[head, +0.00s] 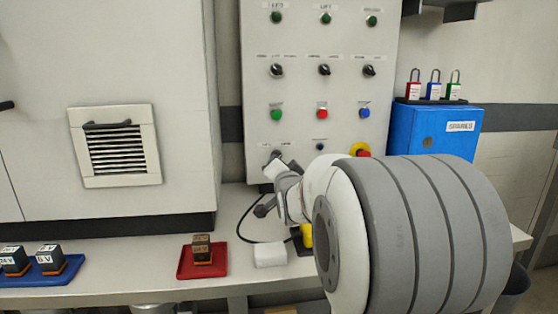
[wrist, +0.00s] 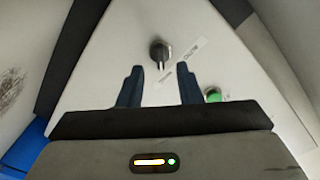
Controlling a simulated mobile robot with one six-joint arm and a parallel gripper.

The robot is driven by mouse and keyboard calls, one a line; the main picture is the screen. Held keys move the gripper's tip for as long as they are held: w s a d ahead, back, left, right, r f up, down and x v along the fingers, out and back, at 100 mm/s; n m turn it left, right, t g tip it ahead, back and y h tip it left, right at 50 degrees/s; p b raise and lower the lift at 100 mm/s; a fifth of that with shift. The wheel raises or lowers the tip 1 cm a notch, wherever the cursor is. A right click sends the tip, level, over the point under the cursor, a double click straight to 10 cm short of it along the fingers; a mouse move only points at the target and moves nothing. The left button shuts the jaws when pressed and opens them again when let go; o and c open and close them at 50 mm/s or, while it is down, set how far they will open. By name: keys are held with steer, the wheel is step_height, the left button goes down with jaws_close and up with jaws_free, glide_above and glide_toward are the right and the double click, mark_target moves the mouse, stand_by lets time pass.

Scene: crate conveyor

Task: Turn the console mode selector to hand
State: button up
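The console (head: 345,95) is a light grey upright panel with lamps, selector knobs and buttons. A black selector knob (wrist: 160,52) with a pale pointer line shows in the wrist view, beside small labels too blurred to read. In the head view, a knob at the panel's lower left (head: 275,154) is partly hidden by my arm. My gripper (wrist: 162,72) is open and empty, its dark fingers to either side below the knob in the wrist view, with no visible contact. In the head view my gripper (head: 278,187) is close to the panel's lower left.
A green button (wrist: 212,95) lies near my right finger in the wrist view. A red-and-yellow stop button (head: 361,149) is at the panel's lower right. On the bench are a red tray (head: 186,272), a white block (head: 269,254) and a black cable. A blue box (head: 402,128) carries padlocks.

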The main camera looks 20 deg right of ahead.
steer(key=v, duration=0.3)
steer(key=shift+s+a, duration=0.1)
steer(key=shift+s, duration=0.25)
steer(key=shift+p, duration=0.3)
steer(key=s+a+r+n+g+y+p, duration=0.1)
steer(key=s+a+r+n+g+p, duration=0.3)
steer(key=s+p, duration=0.5)
steer(key=s+a+r+n+g+y+p, duration=0.2)
steer(key=s+a+r+n+g+p, duration=0.2)
steer(key=s+p, duration=0.5)
steer(key=s+a+r+n+g+y+p, duration=0.2)
steer(key=s+a+r+n+g+p, duration=0.2)
steer(key=p, duration=1.2)
steer(key=s+a+r+g, duration=0.2)
steer(key=s+a+r, duration=0.2)
steer(key=s+r, duration=0.1)
steer(key=shift+s+g+p, duration=0.25)
steer(key=shift+g+p, duration=0.05)
steer(key=shift+g, duration=0.1)
